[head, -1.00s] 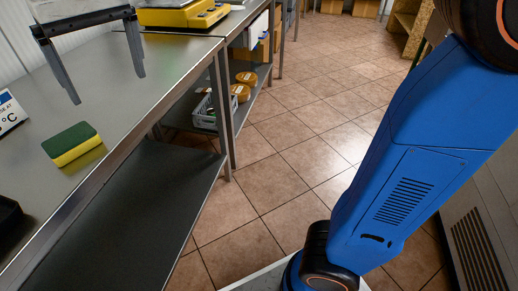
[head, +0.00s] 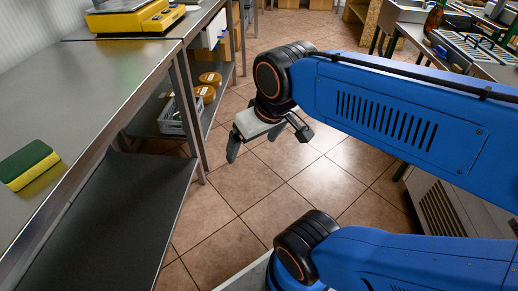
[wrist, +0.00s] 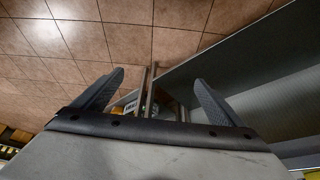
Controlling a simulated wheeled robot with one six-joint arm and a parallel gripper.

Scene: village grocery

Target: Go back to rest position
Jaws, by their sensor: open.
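My gripper (head: 268,140) is open and empty in the head view, hanging over the floor to the right of the steel counter (head: 100,90). My blue arm folds across the right side of that view. In the wrist view my gripper (wrist: 158,95) shows two dark fingers spread apart with nothing between them. A shelf edge and table legs lie beyond the fingers there.
A yellow and green sponge (head: 30,165) lies on the counter at the left. A yellow scale (head: 135,16) stands at the back. The tiled floor (head: 250,185) is open beside the counter.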

